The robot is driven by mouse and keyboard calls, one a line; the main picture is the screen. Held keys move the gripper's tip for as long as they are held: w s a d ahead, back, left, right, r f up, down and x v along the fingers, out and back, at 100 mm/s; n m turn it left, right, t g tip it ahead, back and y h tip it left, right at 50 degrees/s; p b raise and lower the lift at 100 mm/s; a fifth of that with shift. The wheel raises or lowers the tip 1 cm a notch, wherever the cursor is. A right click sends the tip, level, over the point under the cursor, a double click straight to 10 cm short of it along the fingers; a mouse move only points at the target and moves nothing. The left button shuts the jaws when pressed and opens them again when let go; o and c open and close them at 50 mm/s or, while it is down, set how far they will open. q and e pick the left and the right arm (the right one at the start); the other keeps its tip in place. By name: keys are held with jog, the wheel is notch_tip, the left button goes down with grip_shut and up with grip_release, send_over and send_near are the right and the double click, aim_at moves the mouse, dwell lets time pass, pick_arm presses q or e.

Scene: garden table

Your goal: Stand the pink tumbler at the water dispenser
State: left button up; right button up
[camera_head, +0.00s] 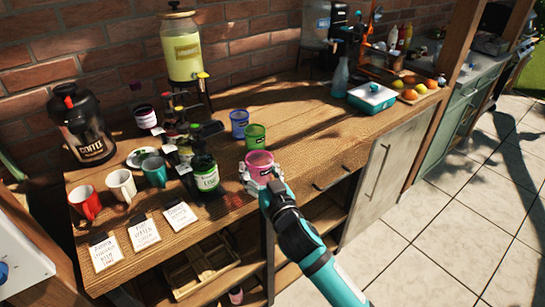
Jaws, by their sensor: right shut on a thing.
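The pink tumbler (260,160) is upright at the front edge of the wooden counter, below a green tumbler (256,136) and a blue tumbler (239,122). My right gripper (261,174) is shut on the pink tumbler from the front side; I cannot tell whether its base touches the counter. A clear bluish container (316,20) at the back, partly cut off by the top edge, may be the water dispenser, but I can read no label on it. My left gripper is not in view.
A yellow drink dispenser (183,50) stands on a dark stand at the back. A coffee urn (80,125), several mugs and jars fill the left side. A teal box (372,97) and a fruit plate (412,92) are at the right. The middle counter is clear.

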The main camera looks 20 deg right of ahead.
jog(key=w+d, duration=0.2)
jog(key=w+d+p, duration=0.1)
jog(key=w, duration=0.2)
jog(key=w+d+f, duration=0.1)
jog(key=w+d, duration=0.1)
jog(key=w, duration=0.1)
jog(key=shift+w+d, duration=0.2)
jog(key=shift+d, duration=0.1)
jog(key=shift+w+d+f, duration=0.1)
jog(key=shift+w+d, duration=0.45)
jog(key=shift+w, duration=0.25)
notch_tip(320, 180, down, 2)
jog(key=shift+s+a+f, duration=0.1)
jog(key=shift+a, duration=0.05)
jog(key=shift+f+p, duration=0.3)
jog(key=shift+f, duration=0.1)
jog(key=o, duration=0.7)
jog(key=shift+f, duration=0.2)
jog(key=o, duration=0.5)
jog(key=shift+o, duration=0.2)
jog(key=shift+r, duration=0.1)
